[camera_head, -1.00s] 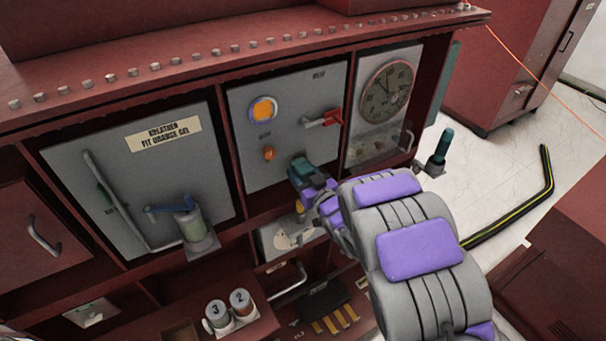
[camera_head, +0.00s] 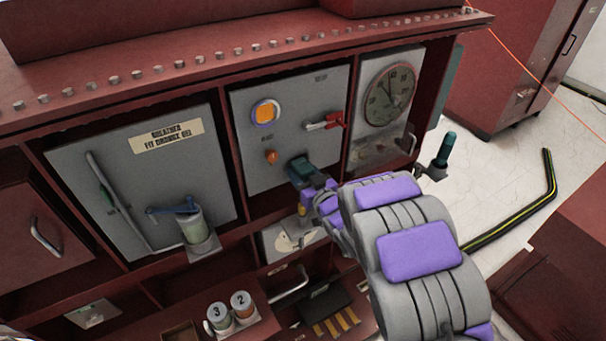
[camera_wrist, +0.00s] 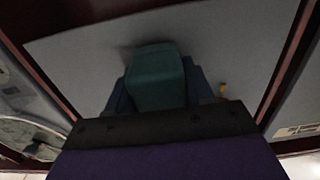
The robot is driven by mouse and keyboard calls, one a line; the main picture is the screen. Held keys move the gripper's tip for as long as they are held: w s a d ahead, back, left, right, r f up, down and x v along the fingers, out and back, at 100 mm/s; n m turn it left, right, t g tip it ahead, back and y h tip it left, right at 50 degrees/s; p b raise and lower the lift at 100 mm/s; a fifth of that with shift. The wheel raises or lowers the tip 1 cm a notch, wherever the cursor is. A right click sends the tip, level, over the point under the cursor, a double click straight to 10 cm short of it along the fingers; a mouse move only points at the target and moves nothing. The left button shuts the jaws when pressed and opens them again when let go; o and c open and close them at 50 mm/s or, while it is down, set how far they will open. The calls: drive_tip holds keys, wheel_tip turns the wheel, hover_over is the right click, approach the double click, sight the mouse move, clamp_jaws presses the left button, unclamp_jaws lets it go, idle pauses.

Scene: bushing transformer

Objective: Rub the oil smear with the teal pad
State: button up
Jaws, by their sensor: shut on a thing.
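The teal pad (camera_head: 299,165) is held in my gripper (camera_head: 308,178) in front of the lower part of the middle grey panel (camera_head: 290,100). In the wrist view the teal pad (camera_wrist: 160,78) sits between the blue fingers, its far end at or very near the grey panel (camera_wrist: 215,45). I cannot tell whether it touches. Brownish stains (camera_head: 375,152) show on the panel below the round gauge, right of the pad; I cannot tell if these are the oil smear. The surface behind the pad is hidden.
A red-handled valve (camera_head: 326,122) and an orange knob (camera_head: 271,157) stick out above the pad. The round gauge (camera_head: 390,95) is at right. A teal-handled thing (camera_head: 445,148) stands in a holder outside the cabinet. Numbered canisters (camera_head: 231,310) stand below.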

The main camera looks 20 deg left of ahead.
sight(307, 158)
drive_tip(key=shift+w+a, duration=0.25)
drive_tip(key=shift+a, duration=0.05)
drive_tip(key=w+d, duration=0.1)
drive_tip(key=w+d+p, duration=0.1)
drive_tip(key=w, duration=0.1)
drive_tip(key=shift+d, duration=0.25)
idle(0.4)
drive_tip(key=shift+s+a+r, duration=0.1)
drive_tip(key=shift+s+a, duration=1.15)
drive_tip(key=shift+s, duration=0.2)
drive_tip(key=shift+r, duration=0.45)
drive_tip(key=shift+w+d+f+p, duration=0.15)
drive_tip(key=shift+w+d+p, duration=0.35)
drive_tip(key=shift+w+d, duration=0.9)
drive_tip(key=shift+w+a, duration=0.1)
drive_tip(key=shift+a, duration=0.05)
